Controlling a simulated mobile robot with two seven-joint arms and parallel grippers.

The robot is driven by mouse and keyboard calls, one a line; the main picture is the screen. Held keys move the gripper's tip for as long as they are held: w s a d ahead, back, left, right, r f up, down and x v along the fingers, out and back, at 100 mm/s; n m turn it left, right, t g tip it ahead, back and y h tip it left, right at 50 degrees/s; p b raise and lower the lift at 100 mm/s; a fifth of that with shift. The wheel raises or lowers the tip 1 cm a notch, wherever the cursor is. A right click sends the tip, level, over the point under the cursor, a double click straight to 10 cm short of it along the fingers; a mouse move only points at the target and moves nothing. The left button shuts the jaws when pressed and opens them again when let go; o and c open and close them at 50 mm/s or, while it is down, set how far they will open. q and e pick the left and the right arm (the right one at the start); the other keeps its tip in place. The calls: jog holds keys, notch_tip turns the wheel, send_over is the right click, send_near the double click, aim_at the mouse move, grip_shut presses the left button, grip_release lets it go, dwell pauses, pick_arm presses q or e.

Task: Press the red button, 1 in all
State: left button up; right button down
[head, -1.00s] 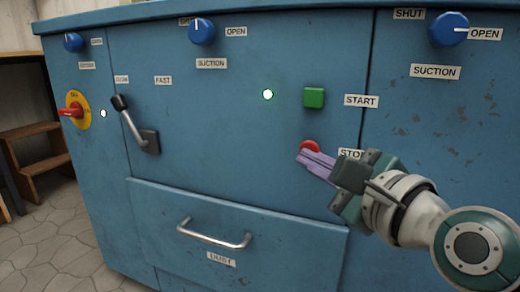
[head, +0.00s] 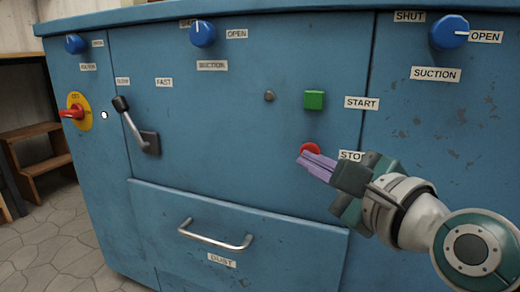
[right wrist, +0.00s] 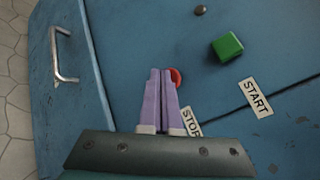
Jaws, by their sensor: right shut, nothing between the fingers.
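The red button (head: 310,148) is on the front of the blue cabinet, below the green button and left of the STOP label. My right gripper (head: 303,158) is shut and empty, with its purple fingertips at the lower edge of the red button. In the right wrist view the red button (right wrist: 176,77) shows just beside the shut fingertips (right wrist: 161,70), partly hidden by them. I cannot tell whether the tips touch it. The small indicator lamp (head: 269,96) left of the green button is dark. My left gripper is not in view.
The green button (head: 314,99) with its START label sits above the red one. A drawer handle (head: 214,234) sticks out at the lower left. A lever (head: 134,124), blue knobs and a red-and-yellow switch (head: 74,112) are farther left and above.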

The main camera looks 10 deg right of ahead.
jog(key=shift+s+a+p, duration=0.3)
jog(key=shift+s+a, duration=0.05)
jog(key=shift+s, duration=0.2)
jog(key=s+a+p, duration=0.1)
jog(key=s, duration=0.1)
jog(key=s+a+p, duration=0.1)
jog(key=s, duration=0.1)
jog(key=shift+a, duration=0.4)
jog(key=shift+p, duration=0.3)
